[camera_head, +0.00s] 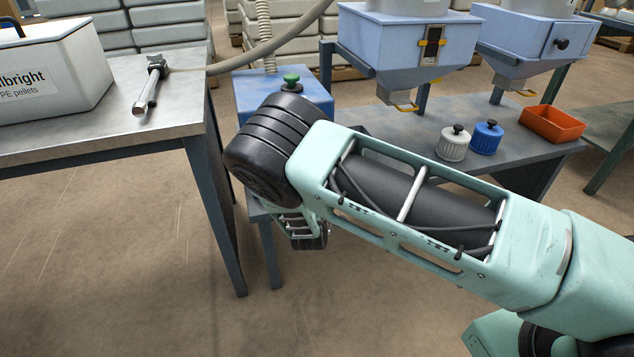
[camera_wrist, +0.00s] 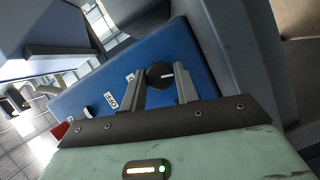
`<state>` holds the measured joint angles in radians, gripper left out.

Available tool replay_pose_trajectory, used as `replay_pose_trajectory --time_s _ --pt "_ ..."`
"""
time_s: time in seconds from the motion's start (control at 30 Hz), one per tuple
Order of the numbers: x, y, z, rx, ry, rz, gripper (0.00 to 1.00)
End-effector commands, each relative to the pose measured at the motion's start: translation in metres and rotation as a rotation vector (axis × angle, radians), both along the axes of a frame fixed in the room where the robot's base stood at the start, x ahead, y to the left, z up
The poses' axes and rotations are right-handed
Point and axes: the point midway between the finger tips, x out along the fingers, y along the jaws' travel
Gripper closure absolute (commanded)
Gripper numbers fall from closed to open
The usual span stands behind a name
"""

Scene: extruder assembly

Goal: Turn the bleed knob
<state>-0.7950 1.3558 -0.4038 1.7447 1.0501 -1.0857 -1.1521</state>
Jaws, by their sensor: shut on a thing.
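The bleed knob (camera_wrist: 158,75) is a round black knob with a white pointer line, on the face of a blue box (camera_wrist: 205,60) in the wrist view. My gripper (camera_wrist: 162,84) has its two grey fingers on either side of the knob, shut on it. The pointer line lies roughly across the picture. In the head view the blue box (camera_head: 255,92) shows behind my arm, with a green-capped knob (camera_head: 291,79) on top. My arm hides the box's front, the black knob and my fingertips there.
A metal table (camera_head: 130,133) with a white pellet box (camera_head: 50,75) and a metal tool (camera_head: 150,86) stands at left. Blue hoppers (camera_head: 405,45), a white canister (camera_head: 453,146), a blue canister (camera_head: 487,139) and an orange bin (camera_head: 552,124) are at right. A hose (camera_head: 275,45) runs behind.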

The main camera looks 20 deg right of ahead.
Motion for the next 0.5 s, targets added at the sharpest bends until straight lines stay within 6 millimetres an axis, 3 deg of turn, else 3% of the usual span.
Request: replay_pose_trajectory --time_s 0.17,0.2,0.27,0.5 --pt "-0.0003 0.0 -0.0009 0.001 0.002 0.0 0.92" --pt "-0.0003 0.0 -0.0009 0.001 0.002 0.0 0.67" --pt "-0.0003 -0.0001 -0.0008 0.001 0.002 0.0 0.5" --pt "-0.0002 0.0 -0.0004 0.001 0.001 0.0 0.48"
